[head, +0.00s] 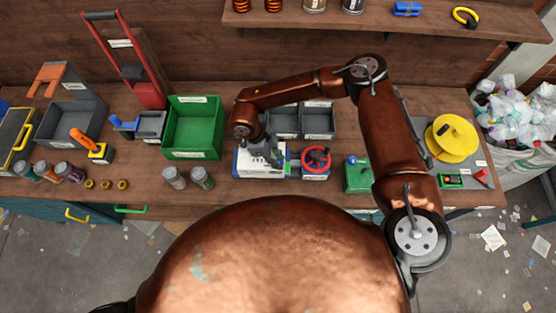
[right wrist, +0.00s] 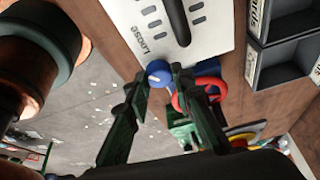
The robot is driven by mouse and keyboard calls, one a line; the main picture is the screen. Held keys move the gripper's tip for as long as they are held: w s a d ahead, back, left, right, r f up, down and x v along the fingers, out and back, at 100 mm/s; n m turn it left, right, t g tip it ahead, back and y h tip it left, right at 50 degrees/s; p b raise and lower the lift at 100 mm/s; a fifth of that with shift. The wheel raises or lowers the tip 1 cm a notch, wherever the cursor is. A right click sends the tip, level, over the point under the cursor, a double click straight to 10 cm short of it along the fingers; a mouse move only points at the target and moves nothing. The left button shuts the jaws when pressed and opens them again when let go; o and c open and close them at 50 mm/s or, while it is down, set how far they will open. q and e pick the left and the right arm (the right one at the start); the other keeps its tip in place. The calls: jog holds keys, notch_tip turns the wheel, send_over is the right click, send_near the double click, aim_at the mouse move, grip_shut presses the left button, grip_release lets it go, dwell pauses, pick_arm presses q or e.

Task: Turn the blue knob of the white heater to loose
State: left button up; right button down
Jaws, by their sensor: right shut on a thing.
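The white heater (head: 244,167) stands on the bench near the middle, partly hidden by my right arm and gripper. In the right wrist view its white face (right wrist: 150,35) shows dark marks and a dark slot. The blue knob (right wrist: 158,72) sits at the lower edge of that face and has a pale mark on it. My right gripper (right wrist: 160,82) is shut on the blue knob, one green finger on either side. In the head view this gripper (head: 264,158) is over the heater, and I cannot make out the knob there. My left gripper is not in view.
A red handwheel (head: 316,158) stands close to the right of the heater. A green device (head: 355,175) is further right. Grey bins (head: 320,124) are behind, and a green bin (head: 194,128) is to the left. Two jars (head: 174,178) stand near the front edge.

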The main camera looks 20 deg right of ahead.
jog(key=shift+n+t+b, duration=0.5)
jog(key=shift+n, duration=0.6)
jog(key=c, duration=1.7)
grip_release()
jog(key=shift+o, duration=0.2)
jog(key=v, duration=1.2)
jog(key=shift+a, duration=0.15)
jog(key=shift+f, duration=0.1)
